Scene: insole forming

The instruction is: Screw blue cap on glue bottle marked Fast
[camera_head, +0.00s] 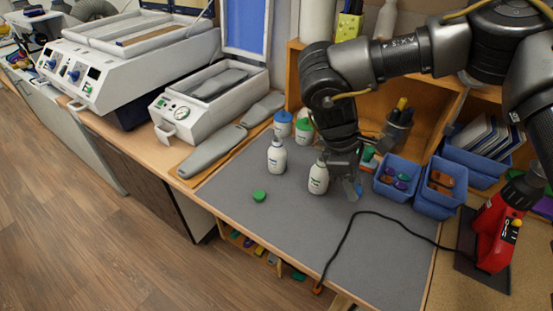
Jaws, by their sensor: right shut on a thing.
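Two uncapped white glue bottles stand upright on the grey mat: the left bottle (276,158) and the right bottle (318,180). Their labels are too small to read, so I cannot tell which is marked Fast. My right gripper (352,188) points down just right of the right bottle, low over the mat. It is shut on a small bluish thing, which looks like the blue cap, mostly hidden by the fingers. A green cap (259,196) lies loose on the mat at the front left. My left gripper is not in view.
A blue-capped bottle (283,124) and a green-capped bottle (304,132) stand behind. Blue bins (397,178) are right of my gripper. A black cable (345,240) crosses the mat (290,235) to a red tool (492,232). The mat's front left is mostly clear.

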